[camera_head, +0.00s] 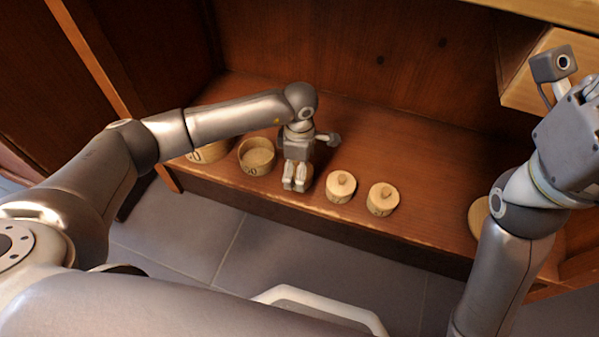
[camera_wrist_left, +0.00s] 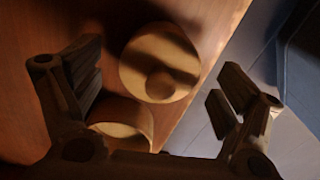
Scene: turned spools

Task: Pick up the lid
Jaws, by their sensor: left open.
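A round wooden lid with a knob (camera_wrist_left: 160,62) shows in the left wrist view, ahead of and between the fingers. My left gripper (camera_head: 294,187) points down over the shelf in the head view. It is open and empty, and the left wrist view shows its spread fingers (camera_wrist_left: 160,95). In the head view a round wooden piece under this gripper is mostly hidden by it. A round open container (camera_wrist_left: 125,118) lies nearer the palm in the wrist view. My right gripper (camera_head: 586,92) is raised at the right edge and partly cut off.
Two knobbed, lidded pots (camera_head: 341,187) (camera_head: 382,199) stand right of my left gripper. An open round pot (camera_head: 257,156) and a larger numbered container (camera_head: 205,152) stand left. Another round piece (camera_head: 479,217) is partly behind my right arm. The shelf's front edge is close.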

